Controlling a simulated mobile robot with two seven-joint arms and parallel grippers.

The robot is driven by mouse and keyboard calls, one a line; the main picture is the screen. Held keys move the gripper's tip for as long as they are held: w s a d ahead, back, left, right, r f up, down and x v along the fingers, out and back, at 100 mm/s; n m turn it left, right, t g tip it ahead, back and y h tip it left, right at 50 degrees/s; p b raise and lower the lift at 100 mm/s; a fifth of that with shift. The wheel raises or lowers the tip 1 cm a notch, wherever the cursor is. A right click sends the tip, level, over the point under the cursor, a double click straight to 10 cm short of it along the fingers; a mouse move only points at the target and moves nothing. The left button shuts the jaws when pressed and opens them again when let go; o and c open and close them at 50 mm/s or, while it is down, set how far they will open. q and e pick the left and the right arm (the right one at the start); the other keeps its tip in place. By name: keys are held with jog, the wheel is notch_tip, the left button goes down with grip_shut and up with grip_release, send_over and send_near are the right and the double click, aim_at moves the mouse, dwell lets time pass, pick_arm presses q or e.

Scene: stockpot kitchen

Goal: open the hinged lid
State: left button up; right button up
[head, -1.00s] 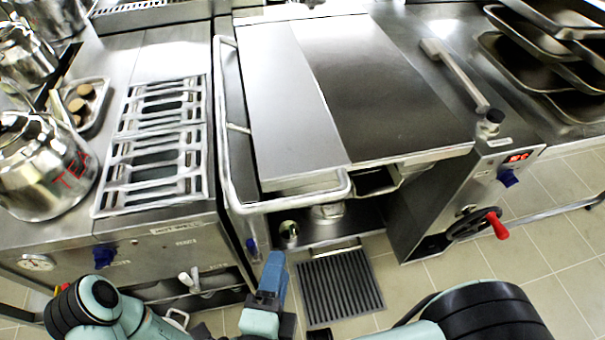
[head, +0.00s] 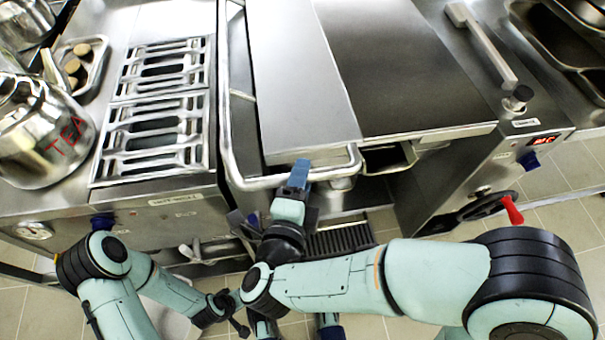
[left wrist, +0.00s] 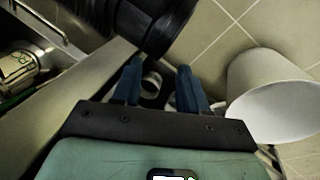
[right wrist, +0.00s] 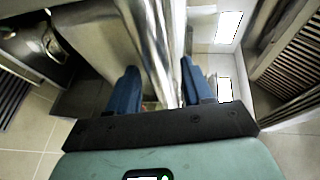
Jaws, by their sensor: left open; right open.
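The hinged lid (head: 410,70) is a broad flat steel cover in the head view, lying shut on the pan unit. A tubular handle rail (head: 262,183) runs along its left side and across part of its front. In the right wrist view the shiny rail (right wrist: 155,40) runs between the open fingers of my right gripper (right wrist: 160,80); contact cannot be told. My left gripper (left wrist: 158,78) is open and holds nothing, low down in front of the units.
A white bin (left wrist: 270,90) stands beside my left gripper. Left of the lid are a burner grate (head: 155,110) and a steel tea pot (head: 40,135). Right of it are a lever arm (head: 485,45) and a red-handled crank wheel (head: 490,207).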

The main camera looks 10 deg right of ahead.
pick_arm(q)
jog(key=shift+w+a+f, duration=0.1)
jog(key=shift+w+f, duration=0.05)
jog(key=shift+w, duration=0.1)
pick_arm(e)
jog(key=shift+w+d+f, duration=0.1)
jog(key=shift+w+d, duration=0.15)
jog(key=shift+w, duration=0.45)
